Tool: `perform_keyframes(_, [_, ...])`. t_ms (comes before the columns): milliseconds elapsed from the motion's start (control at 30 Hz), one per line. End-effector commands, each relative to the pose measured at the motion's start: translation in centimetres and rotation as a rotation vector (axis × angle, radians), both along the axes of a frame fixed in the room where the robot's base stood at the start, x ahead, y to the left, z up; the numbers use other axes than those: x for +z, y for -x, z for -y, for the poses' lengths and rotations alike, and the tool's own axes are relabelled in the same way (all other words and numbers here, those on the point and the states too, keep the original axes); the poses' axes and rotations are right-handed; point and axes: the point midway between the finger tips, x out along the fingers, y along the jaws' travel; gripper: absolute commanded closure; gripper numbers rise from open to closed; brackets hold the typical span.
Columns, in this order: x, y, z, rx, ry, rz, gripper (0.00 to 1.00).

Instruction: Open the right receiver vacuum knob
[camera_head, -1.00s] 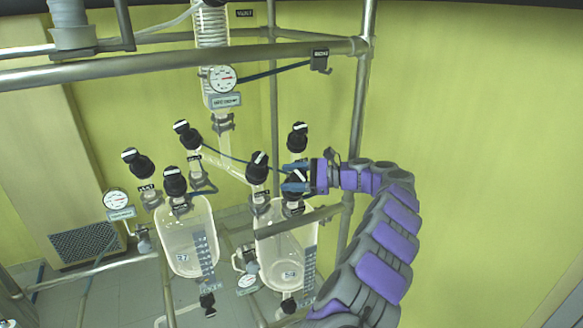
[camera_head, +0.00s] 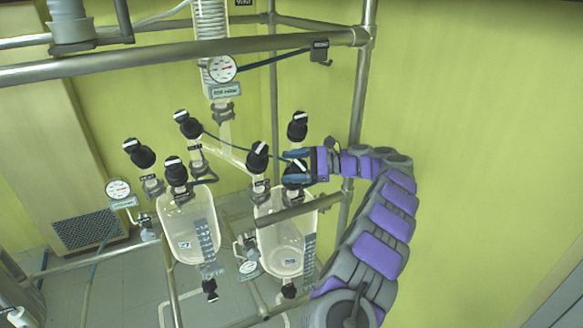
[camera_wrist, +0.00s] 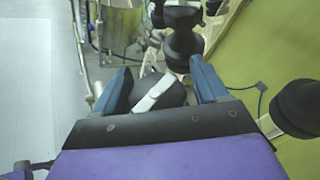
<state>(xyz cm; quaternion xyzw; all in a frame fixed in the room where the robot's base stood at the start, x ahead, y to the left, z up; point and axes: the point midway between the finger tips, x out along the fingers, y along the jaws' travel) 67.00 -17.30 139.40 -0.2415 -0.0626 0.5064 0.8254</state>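The right receiver (camera_head: 284,245) is a clear glass vessel in the head view, with black knobs above it. One black knob with a white bar (camera_head: 293,178) sits at my gripper (camera_head: 289,164), partly hidden by the blue fingers. In the wrist view the fingers of my gripper (camera_wrist: 160,72) are spread apart. The same black knob (camera_wrist: 170,98) lies between them, its white bar slanted. I cannot tell whether either finger touches it. Two more black knobs, one left (camera_head: 257,156) and one behind (camera_head: 297,127), stand close by. The small labels are not readable.
The left receiver (camera_head: 187,228) and its knobs stand to the left. A metal rail (camera_head: 300,212) crosses in front of the right receiver. An upright pole (camera_head: 357,110) stands behind my arm. In the wrist view a black knob (camera_wrist: 297,107) is right of the fingers.

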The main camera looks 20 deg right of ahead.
Motion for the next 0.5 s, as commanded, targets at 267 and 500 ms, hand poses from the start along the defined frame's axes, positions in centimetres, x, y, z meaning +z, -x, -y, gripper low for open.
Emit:
perform_keyframes(267, [-0.1, 0.0, -0.1, 0.002, 0.0, -0.004, 0.22])
perform_keyframes(500, [1.7, 0.0, 0.1, 0.0, 0.001, -0.002, 0.22])
